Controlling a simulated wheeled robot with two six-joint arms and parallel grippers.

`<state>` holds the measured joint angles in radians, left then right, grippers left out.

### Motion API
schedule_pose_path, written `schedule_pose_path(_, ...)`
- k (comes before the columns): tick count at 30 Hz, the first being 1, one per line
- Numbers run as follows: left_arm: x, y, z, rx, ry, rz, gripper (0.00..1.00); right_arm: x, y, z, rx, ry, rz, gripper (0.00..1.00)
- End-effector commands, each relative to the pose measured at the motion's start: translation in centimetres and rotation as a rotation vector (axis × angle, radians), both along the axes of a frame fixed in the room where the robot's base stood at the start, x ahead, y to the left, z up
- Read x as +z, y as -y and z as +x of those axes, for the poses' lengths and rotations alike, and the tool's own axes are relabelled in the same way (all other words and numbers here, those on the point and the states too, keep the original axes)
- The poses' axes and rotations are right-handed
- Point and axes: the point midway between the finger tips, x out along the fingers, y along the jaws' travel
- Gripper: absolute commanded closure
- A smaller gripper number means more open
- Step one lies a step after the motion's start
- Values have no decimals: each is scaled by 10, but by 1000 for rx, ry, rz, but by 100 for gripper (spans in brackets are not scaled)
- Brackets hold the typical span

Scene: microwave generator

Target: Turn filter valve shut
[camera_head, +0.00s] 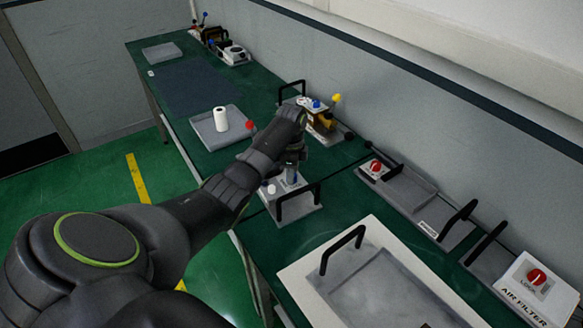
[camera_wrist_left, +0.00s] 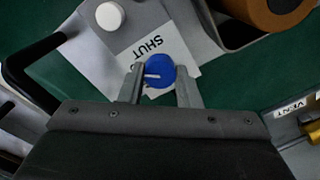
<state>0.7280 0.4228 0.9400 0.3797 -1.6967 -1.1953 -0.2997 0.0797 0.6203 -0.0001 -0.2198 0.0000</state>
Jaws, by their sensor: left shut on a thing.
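In the left wrist view a round blue valve knob (camera_wrist_left: 161,73) with a pale pointer mark sits beside a white label reading "SHUT" (camera_wrist_left: 150,45). The pointer lies roughly crosswise between the fingers. My left gripper (camera_wrist_left: 158,78) has its fingers on either side of the knob and is shut on it. In the head view my left gripper (camera_head: 290,176) reaches down to a small grey fixture (camera_head: 300,207) with a black handle; my gripper mostly hides the knob there. My right gripper is not in view.
A white knob (camera_head: 271,189) stands close to my left gripper. Behind it is a fixture with a yellow-topped lever (camera_head: 336,98). At right are a red switch (camera_head: 375,166) and an "AIR FILTER" box (camera_head: 535,287) with a red knob.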

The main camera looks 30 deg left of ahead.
Motion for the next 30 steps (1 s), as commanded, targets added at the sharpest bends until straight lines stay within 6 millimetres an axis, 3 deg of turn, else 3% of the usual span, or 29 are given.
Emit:
schedule_pose_path(18, 2, 0, 0, -580, 1, -1, 93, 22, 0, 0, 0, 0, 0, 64)
schedule_pose_path(30, 1, 0, 1, -852, 2, -1, 93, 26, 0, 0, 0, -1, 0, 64)
